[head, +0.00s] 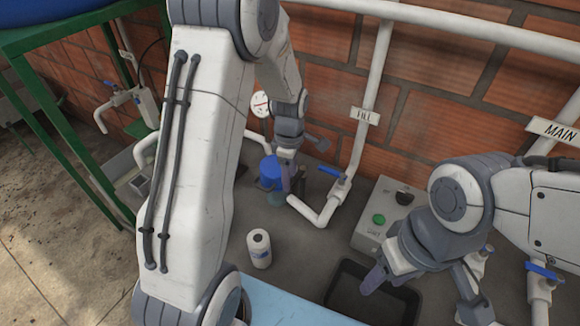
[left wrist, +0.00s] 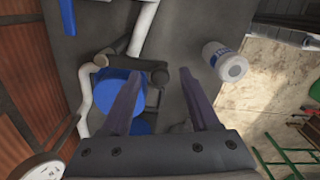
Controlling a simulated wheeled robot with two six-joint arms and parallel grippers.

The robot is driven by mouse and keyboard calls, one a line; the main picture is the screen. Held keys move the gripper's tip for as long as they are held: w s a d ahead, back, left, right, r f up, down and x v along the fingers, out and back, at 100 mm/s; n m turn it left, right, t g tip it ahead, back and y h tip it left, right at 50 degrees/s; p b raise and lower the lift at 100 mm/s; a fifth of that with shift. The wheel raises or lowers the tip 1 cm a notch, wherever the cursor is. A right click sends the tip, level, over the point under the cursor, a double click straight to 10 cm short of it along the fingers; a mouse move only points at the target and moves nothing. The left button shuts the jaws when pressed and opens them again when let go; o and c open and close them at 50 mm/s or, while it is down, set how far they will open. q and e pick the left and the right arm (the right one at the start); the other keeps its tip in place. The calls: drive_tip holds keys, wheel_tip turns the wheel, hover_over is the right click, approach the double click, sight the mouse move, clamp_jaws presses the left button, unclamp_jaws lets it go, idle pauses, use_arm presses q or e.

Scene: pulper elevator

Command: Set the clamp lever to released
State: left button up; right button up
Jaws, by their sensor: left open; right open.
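A short dark bar with a rounded knob (left wrist: 159,77), which looks like the clamp lever, lies between my left gripper's fingertips in the left wrist view. It runs across beside a blue cylinder (left wrist: 112,92). I cannot tell whether the fingers touch it or which position it is in. My left gripper (left wrist: 160,73) is open with one finger on each side of the knob. In the head view my left gripper (head: 291,182) is beside the blue cylinder (head: 269,172), and the lever is not clear there. My right gripper (head: 422,297) is open above a black tray.
A white bottle (head: 259,248) stands in front of the left gripper. White pipes with a blue-handled valve (head: 333,174) stand just right of it. A control box (head: 377,217) with a green button and the black tray (head: 346,287) are further right. A brick wall closes the back.

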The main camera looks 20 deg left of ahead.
use_arm(q)
wheel_tip(320, 180, up, 10)
drive_tip(key=b, duration=0.1)
use_arm(e)
drive_tip(key=shift+f, duration=0.85)
use_arm(q)
drive_tip(key=shift+d, duration=0.1)
